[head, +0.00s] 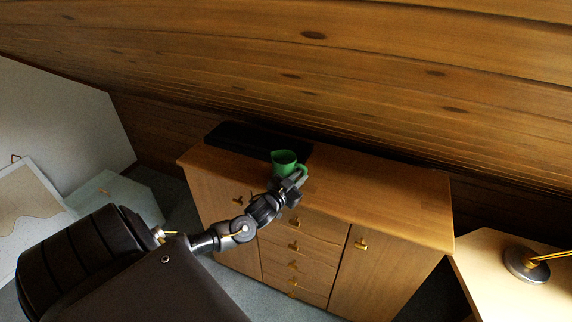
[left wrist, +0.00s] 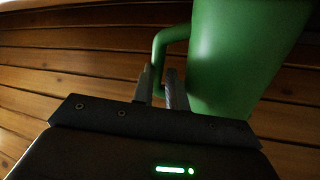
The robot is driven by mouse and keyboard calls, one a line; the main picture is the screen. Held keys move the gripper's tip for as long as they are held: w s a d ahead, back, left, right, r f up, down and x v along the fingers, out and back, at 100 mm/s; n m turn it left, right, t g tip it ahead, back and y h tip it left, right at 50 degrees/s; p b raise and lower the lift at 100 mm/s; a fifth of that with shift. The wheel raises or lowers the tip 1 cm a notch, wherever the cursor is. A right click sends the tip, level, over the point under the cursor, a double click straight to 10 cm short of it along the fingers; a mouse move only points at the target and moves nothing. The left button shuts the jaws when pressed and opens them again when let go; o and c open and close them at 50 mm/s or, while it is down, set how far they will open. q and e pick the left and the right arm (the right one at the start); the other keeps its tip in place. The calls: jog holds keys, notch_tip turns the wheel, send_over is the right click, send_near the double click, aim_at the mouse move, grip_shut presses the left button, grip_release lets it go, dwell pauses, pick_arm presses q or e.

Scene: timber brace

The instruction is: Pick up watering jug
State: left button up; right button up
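My right gripper is not in view.
The wooden cabinet (head: 390,192) has doors and drawers with brass handles. A flat black object (head: 240,138) lies at its back left. A lamp base (head: 526,264) stands on a pale table at right. The cabinet top right of the jug is clear. A timber wall slopes overhead behind.

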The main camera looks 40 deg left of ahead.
pick_arm(q)
grip_shut()
jog(key=shift+r, duration=0.1)
jog(key=shift+r+b, duration=0.35)
jog(key=shift+r, duration=0.1)
jog(key=s+a+r+b, duration=0.3)
jog(key=s+a+r, duration=0.5)
jog(key=s+r, duration=0.3)
jog(key=shift+s+r, duration=0.2)
jog(key=shift+r, duration=0.3)
jog(key=shift+a, duration=0.1)
